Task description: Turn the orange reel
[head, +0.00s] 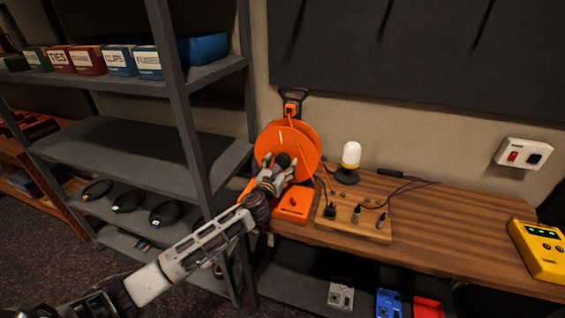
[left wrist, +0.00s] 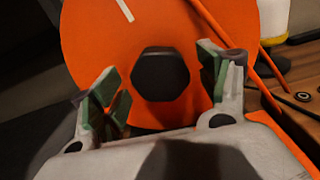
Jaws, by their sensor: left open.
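The orange reel (head: 303,138) stands on an orange base (head: 294,205) at the left end of the wooden desk. It fills much of the left wrist view (left wrist: 90,40), with a black hexagonal hub (left wrist: 161,75) at its middle and a white mark near its upper edge. My left gripper (head: 279,168) is in front of the reel's face. In the left wrist view its two fingers (left wrist: 163,88) are apart, one on each side of the hub, with gaps visible; whether they touch the reel cannot be told. My right gripper is not in view.
An orange cable runs from the reel to a wooden board (head: 352,222) with plugs. A white lamp (head: 350,157) stands behind it. A yellow device (head: 540,248) is at the right. A grey shelf rack (head: 150,150) stands close left of the desk. The desk's middle right is clear.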

